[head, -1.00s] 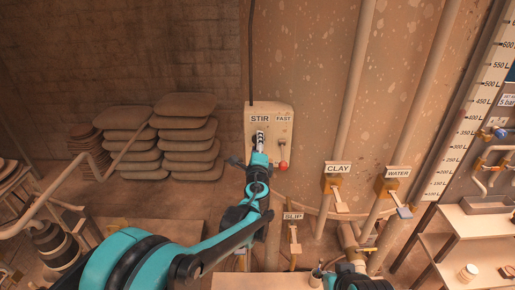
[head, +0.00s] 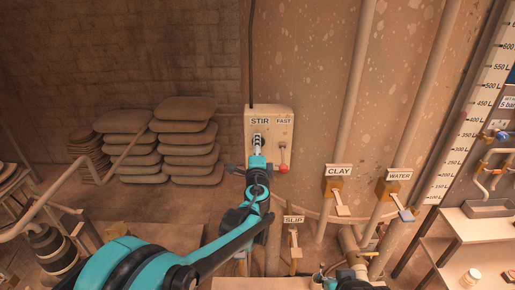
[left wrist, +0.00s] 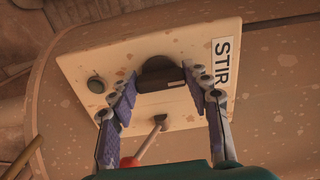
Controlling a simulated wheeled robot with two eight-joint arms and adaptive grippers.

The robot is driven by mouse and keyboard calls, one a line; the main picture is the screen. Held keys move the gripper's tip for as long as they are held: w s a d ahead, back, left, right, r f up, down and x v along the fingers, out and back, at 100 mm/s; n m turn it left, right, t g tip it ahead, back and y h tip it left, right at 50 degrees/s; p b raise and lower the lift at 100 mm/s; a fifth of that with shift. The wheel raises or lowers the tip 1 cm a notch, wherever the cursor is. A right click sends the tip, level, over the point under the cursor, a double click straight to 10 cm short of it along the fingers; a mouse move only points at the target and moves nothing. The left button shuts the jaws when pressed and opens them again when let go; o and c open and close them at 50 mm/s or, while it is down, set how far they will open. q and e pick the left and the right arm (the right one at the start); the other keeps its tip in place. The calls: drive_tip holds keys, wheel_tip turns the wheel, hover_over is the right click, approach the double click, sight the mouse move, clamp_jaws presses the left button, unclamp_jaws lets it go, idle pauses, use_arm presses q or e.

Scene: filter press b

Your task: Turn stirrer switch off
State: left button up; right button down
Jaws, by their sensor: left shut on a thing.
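The STIR panel (head: 268,112) is a pale plate on the large speckled tank. Its stirrer switch is a dark round knob with a bar, seen in the left wrist view (left wrist: 158,72). In the head view my left gripper (head: 258,140) covers it below the STIR label (head: 260,121). In the left wrist view my left gripper's fingers (left wrist: 165,86) stand on either side of the knob's bar and are closed on it. My right gripper (head: 352,270) shows only partly at the bottom edge, and its jaws are unclear.
A red-balled lever (head: 283,168) hangs under the FAST label, just right of my left gripper. CLAY (head: 339,171) and WATER (head: 398,177) valves are at right, and a SLIP valve (head: 294,219) is below. Stacked sacks (head: 190,140) lie at left.

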use_arm(q)
drive_tip(key=o, duration=1.2)
drive_tip(key=shift+c, duration=0.2)
drive_tip(key=s, duration=1.2)
drive_tip(key=shift+a, duration=0.1)
